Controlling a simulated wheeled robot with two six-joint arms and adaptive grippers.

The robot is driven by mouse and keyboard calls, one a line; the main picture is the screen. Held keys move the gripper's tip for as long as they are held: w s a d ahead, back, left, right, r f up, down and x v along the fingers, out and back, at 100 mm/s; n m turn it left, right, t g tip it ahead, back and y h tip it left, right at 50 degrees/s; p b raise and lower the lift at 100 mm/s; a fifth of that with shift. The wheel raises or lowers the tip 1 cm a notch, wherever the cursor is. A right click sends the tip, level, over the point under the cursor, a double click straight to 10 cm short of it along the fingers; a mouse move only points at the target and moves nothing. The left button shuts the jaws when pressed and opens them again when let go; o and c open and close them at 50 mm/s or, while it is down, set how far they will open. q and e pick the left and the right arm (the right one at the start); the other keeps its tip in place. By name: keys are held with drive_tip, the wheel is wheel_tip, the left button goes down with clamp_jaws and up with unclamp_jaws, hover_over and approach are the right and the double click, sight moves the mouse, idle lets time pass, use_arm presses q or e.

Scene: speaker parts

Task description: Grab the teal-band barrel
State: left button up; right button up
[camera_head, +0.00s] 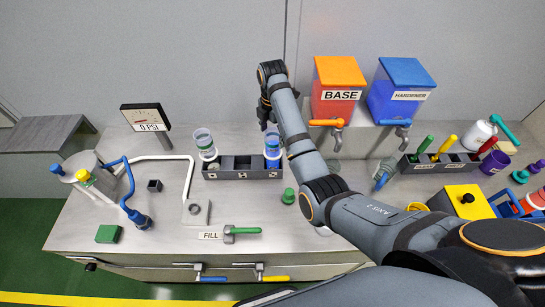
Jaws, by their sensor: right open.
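Two small barrels stand upright in a dark compartment rack (240,174) at mid-table. The left barrel (203,142) is clear with a pale bluish-green tint and a white collar. The right barrel (272,148) looks blue with a white collar. The band colours are too small to tell which is teal. My right gripper (264,122) reaches in from the right, points down just above the right barrel, and is open; its fingers are partly hidden by its wrist. I cannot tell whether it touches that barrel. My left gripper is not in view.
An orange BASE tank (338,107) and a blue HARDENER tank (396,103) stand behind, right of my arm. A green-handled FILL valve (240,230) is in front. The rack's middle compartments look empty.

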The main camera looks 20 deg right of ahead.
sight(273, 153)
drive_tip(key=shift+f+p, duration=0.75)
drive_tip(key=shift+f, duration=0.1)
wheel_tip(273, 153, down, 4)
drive_tip(key=shift+s+r+p, duration=0.1)
drive_tip(key=shift+r+p, duration=0.15)
drive_tip(key=shift+p, duration=0.2)
drive_tip(key=shift+f, duration=0.2)
drive_tip(key=c, duration=1)
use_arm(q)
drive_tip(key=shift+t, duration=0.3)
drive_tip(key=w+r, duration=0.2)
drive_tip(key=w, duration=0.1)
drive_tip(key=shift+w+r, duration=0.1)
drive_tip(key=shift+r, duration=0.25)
use_arm(e)
clamp_jaws()
